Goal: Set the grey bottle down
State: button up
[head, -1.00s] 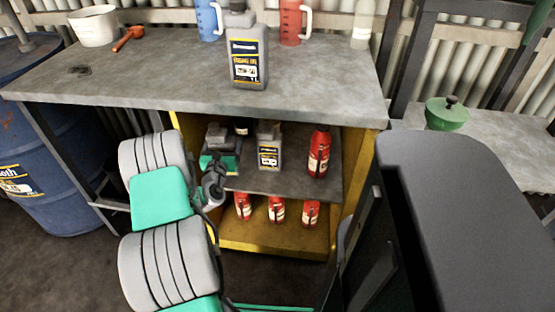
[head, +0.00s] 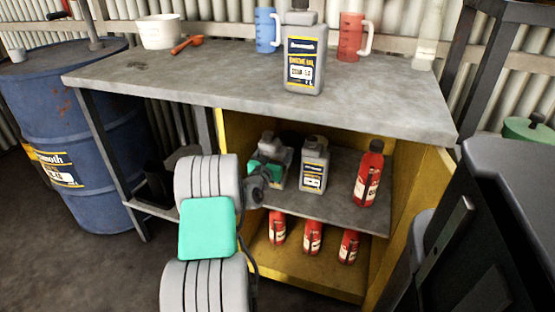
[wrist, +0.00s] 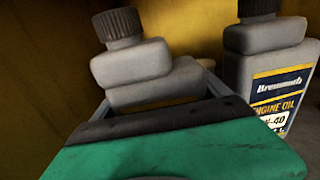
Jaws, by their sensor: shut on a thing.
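A grey bottle (head: 278,150) with a dark cap is held inside the yellow cabinet, over the left part of its middle shelf (head: 345,205). My gripper (head: 266,172), with its green body, reaches in from the left and is shut on this bottle. In the wrist view the held bottle (wrist: 145,72) stands close to upright between the fingers, its lower part hidden by the green housing. I cannot tell whether its base touches the shelf. A second, labelled grey bottle (head: 313,166) stands just to its right, apart from it; it also shows in the wrist view (wrist: 275,75).
A red extinguisher-like bottle (head: 369,175) stands at the shelf's right, with several more red ones (head: 313,237) below. On the worktop (head: 200,80) are another grey oil bottle (head: 304,62), blue and red jugs (head: 351,38) and a white tub (head: 160,32). A blue drum (head: 75,130) stands left.

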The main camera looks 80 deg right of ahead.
jog(key=shift+d, duration=0.1)
jog(key=shift+f, duration=0.15)
jog(key=o, duration=1.6)
jog(key=shift+f, duration=0.35)
jog(key=o, duration=0.3)
jog(key=w+a+p, duration=0.1)
jog(key=a, duration=1.1)
jog(key=shift+r+p, duration=0.2)
jog(key=shift+p, duration=0.2)
jog(key=shift+a, duration=0.1)
